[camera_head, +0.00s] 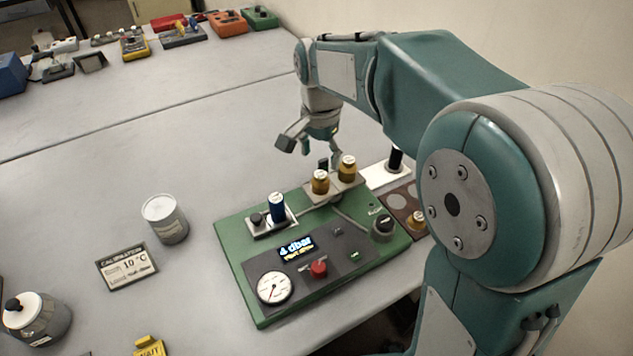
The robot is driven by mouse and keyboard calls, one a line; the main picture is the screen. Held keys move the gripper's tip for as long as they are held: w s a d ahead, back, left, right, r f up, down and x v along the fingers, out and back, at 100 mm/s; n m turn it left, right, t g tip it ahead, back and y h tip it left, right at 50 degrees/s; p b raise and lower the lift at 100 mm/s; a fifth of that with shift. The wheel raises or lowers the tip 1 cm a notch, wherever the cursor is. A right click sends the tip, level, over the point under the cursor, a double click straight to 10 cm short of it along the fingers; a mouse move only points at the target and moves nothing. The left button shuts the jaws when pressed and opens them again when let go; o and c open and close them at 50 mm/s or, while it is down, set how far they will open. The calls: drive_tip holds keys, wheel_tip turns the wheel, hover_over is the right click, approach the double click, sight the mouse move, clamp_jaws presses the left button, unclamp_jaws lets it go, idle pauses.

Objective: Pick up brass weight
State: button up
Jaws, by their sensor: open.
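Two brass weights stand side by side on a tan plate (334,189) at the back of the green console (236,262): a left one (320,183) and a right one (347,169). A third brass piece (416,219) sits on a brown board (399,200) at the right, partly hidden by my arm. My gripper (311,152) is open and empty, with its fingers spread. A small dark post (323,164) shows just behind the left weight.
A blue cylinder (277,208) and black knob stand on the console's left. Its front has a gauge (274,288), red button (319,268) and display (297,249). A grey can (166,220), calibration card (127,267) and jar (37,318) are left. Table behind the can is clear.

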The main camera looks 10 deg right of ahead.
sight(321, 174)
drive_tip(key=shift+d+f, duration=0.25)
drive_tip(key=shift+f, duration=0.1)
wheel_tip(321, 174, down, 4)
drive_tip(key=shift+s+r, duration=0.1)
drive_tip(key=shift+s, duration=0.05)
drive_tip(key=shift+a+f, duration=0.1)
drive_tip(key=shift+f, duration=0.2)
drive_tip(key=shift+a+f, duration=0.15)
drive_tip(key=shift+a, duration=0.15)
drive_tip(key=shift+d, duration=0.25)
clamp_jaws()
